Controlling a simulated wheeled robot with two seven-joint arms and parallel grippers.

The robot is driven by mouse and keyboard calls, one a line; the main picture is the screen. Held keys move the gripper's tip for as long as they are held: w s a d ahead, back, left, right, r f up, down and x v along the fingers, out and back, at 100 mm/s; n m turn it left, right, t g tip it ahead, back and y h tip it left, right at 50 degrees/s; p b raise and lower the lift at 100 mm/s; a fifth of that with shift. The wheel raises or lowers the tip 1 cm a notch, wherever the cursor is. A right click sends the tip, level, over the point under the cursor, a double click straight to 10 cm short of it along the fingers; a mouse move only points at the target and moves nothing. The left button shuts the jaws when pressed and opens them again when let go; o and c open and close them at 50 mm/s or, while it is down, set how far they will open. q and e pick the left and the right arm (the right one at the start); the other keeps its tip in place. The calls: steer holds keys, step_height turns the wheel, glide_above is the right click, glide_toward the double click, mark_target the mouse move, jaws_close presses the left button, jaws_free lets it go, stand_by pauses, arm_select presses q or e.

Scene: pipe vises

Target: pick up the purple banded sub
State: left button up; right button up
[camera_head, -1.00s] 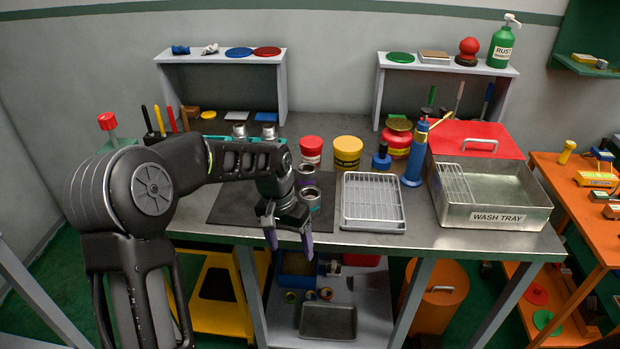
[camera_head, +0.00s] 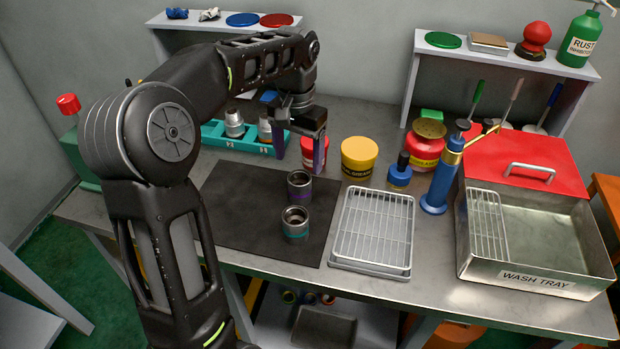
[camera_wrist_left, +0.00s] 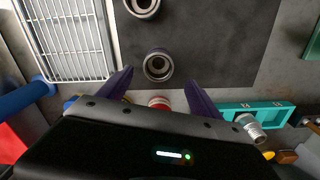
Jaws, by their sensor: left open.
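The purple banded sub (camera_head: 300,186) is a short hollow metal cylinder with a purple band, standing upright on the dark mat (camera_head: 245,215). It also shows from above in the left wrist view (camera_wrist_left: 158,66), its band hard to see there. A similar sub with a teal band (camera_head: 296,222) stands just in front of it, apart from it. My left gripper (camera_head: 300,162) is open and empty, its purple fingers pointing down above and behind the purple banded sub. In the left wrist view the fingertips (camera_wrist_left: 159,80) lie on either side of that sub's image. My right gripper is out of view.
A teal rack (camera_head: 213,136) with metal fittings stands behind the mat. A red jar (camera_head: 309,150), partly behind my gripper, and a yellow tub (camera_head: 359,154) are close by. A wire rack tray (camera_head: 374,230) lies right of the mat. The mat's left part is clear.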

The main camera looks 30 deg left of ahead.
mark_target(299, 182)
arm_select(q)
steer(key=shift+s, duration=0.2)
steer(key=shift+f, duration=0.1)
steer(key=shift+w+f, duration=0.1)
steer(key=shift+f, duration=1.1)
steer(key=f+p, duration=0.1)
steer(key=f, duration=0.4)
steer(key=shift+d+f, duration=0.15)
steer(key=shift+d, duration=0.05)
steer(key=shift+c, duration=0.3)
jaws_close()
